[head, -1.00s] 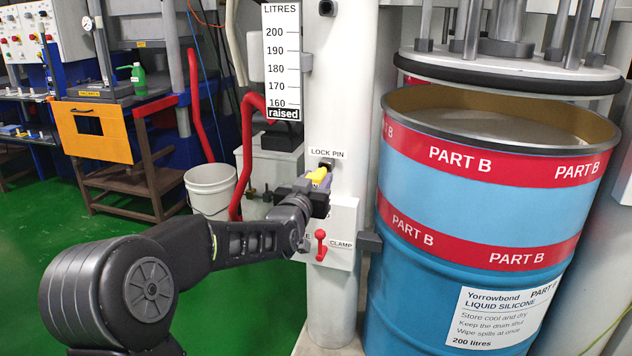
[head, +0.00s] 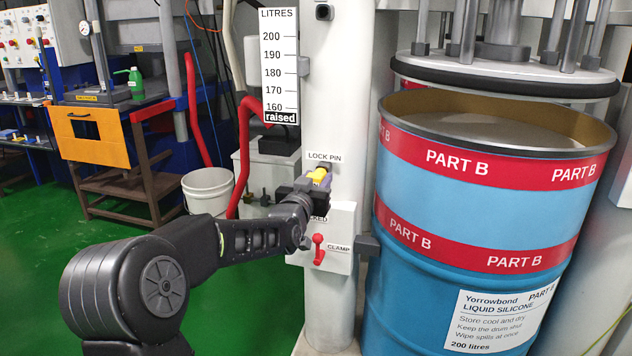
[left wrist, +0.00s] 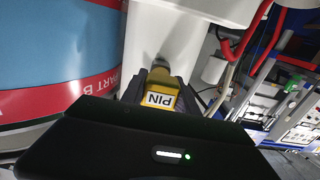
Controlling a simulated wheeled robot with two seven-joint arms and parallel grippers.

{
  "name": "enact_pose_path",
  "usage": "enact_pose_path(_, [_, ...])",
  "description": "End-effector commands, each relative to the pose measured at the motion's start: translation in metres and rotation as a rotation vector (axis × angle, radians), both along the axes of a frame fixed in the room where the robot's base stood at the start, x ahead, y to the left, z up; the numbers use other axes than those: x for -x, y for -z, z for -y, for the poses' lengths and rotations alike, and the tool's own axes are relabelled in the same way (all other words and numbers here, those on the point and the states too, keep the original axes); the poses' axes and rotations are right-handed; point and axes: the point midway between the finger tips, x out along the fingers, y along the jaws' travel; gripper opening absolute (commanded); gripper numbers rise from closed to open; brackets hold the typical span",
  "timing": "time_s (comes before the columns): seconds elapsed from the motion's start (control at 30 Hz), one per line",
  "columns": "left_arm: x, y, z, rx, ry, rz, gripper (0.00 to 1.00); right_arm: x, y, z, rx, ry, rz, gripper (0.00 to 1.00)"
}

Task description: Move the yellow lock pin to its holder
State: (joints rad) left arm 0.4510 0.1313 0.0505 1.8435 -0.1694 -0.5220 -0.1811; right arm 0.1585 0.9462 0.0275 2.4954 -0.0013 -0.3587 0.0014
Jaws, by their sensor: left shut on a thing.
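The yellow lock pin (head: 318,175) is between the fingers of my left gripper (head: 314,182), in front of the white column just below the LOCK PIN label. In the left wrist view the lock pin (left wrist: 160,96) shows its yellow block marked PIN, with its grey tip toward the column. My left gripper (left wrist: 160,92) is shut on it. I cannot tell whether the tip is inside the column's hole or just in front of it. A label below, ending in KED, is partly hidden by my gripper. I cannot make out a separate holder. My right gripper is not in view.
A red clamp lever (head: 318,248) is on the white box (head: 336,262) below the gripper. The blue drum (head: 470,215) stands close on the right, under a raised plate (head: 510,72). A litre scale (head: 279,65) and red hose (head: 243,160) are left of the column.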

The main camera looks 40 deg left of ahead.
Motion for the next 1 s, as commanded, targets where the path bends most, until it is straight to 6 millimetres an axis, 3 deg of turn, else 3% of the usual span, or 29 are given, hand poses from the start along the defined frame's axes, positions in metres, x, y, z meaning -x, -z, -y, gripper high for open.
enact_pose_path(0.33, [-0.0082, -0.0010, -0.0026, -0.001, 0.000, 0.002, 0.00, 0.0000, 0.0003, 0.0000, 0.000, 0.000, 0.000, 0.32])
enact_pose_path(0.37, [-0.0079, -0.0011, -0.0026, -0.001, 0.000, 0.003, 0.38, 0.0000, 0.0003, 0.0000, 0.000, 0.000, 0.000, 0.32])
enact_pose_path(0.63, [-0.0076, -0.0008, -0.0025, -0.001, 0.000, 0.002, 0.61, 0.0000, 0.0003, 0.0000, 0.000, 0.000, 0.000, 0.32])
enact_pose_path(1.0, [-0.0076, 0.0000, -0.0025, 0.000, 0.000, 0.000, 0.61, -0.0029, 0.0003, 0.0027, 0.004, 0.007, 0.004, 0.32])
